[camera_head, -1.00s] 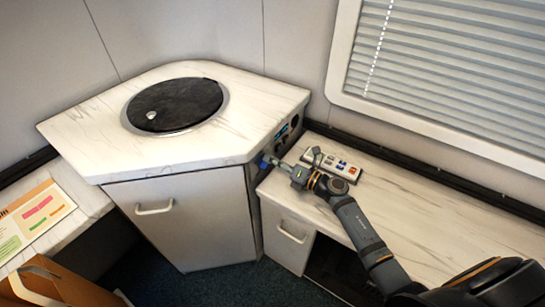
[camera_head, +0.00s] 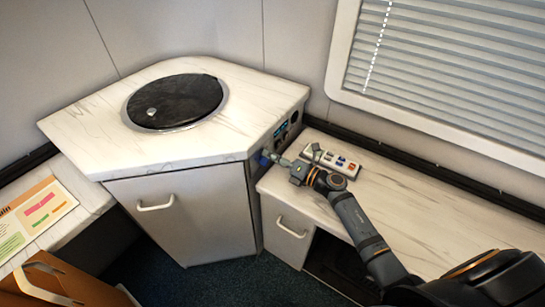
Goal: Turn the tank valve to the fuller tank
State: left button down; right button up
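A small blue valve handle (camera_head: 264,161) shows low on the right side face of the corner cabinet (camera_head: 182,212). My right gripper (camera_head: 274,159) reaches in from the right, with its fingertips at or just beside the handle. I cannot tell whether the fingers touch or hold it, as they are small and overlap it. My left gripper is not in view.
A white panel with coloured buttons (camera_head: 332,160) lies on the right counter (camera_head: 400,205), close behind my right wrist. A round black lid (camera_head: 175,102) covers the cabinet top.

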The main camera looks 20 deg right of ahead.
jog(key=shift+s+d+f, duration=0.1)
jog(key=shift+s, duration=0.05)
jog(key=v, duration=1.1)
jog(key=shift+s+d, duration=0.2)
